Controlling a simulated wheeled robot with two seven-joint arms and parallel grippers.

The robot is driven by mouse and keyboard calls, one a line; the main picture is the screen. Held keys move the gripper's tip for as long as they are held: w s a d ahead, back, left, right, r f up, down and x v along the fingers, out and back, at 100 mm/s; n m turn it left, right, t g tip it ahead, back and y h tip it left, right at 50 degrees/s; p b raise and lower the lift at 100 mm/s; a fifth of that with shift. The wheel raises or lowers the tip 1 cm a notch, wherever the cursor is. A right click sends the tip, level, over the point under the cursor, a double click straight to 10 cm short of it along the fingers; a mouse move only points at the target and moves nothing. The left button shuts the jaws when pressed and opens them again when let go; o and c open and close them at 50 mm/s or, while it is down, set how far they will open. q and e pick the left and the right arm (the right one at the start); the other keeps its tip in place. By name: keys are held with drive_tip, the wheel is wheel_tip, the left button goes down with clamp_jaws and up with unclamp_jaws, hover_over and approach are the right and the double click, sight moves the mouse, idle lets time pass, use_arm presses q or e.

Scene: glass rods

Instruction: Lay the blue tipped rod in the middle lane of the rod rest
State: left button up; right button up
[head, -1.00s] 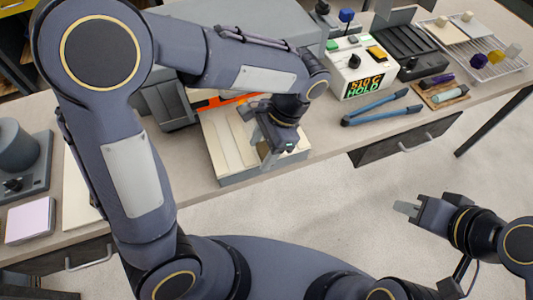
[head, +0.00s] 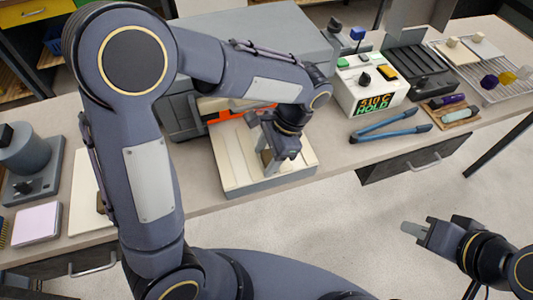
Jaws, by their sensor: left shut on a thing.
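My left gripper (head: 268,158) reaches down over a cream block with lengthwise strips (head: 231,159), which lies in front of a glowing orange opening. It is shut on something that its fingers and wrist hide. I cannot make out a blue tip there. The cream block may be the rod rest; its lanes are partly covered by my arm. A blue piece on a dark stem (head: 357,34) stands behind the control box, but I cannot tell whether it is a rod. My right gripper (head: 412,229) is empty over the floor, away from the bench; its opening is unclear.
A control box reading 510 C HOLD (head: 369,87) and blue-handled tongs (head: 390,131) are right of the block. Further right are a black ridged tray (head: 421,69), a wooden tray (head: 457,118) and a wire rack (head: 503,92). A lilac pad (head: 37,222) lies left.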

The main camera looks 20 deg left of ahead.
use_arm(q)
drive_tip(key=shift+f, duration=0.2)
drive_tip(key=o, duration=1.1)
drive_tip(key=shift+r, duration=0.1)
drive_tip(key=v, duration=0.8)
drive_tip(key=s+a+n+t+h, duration=0.2)
drive_tip(key=s+a+n, duration=0.2)
drive_tip(key=s+a+n+t+h, duration=0.3)
drive_tip(key=s+a+n, duration=0.1)
drive_tip(key=s, duration=0.1)
drive_tip(key=s+a+n+t+h, duration=0.2)
drive_tip(key=s+a+n+t, duration=0.1)
drive_tip(key=s+a+n, duration=0.1)
drive_tip(key=shift+s+n, duration=0.5)
drive_tip(key=shift+s, duration=0.05)
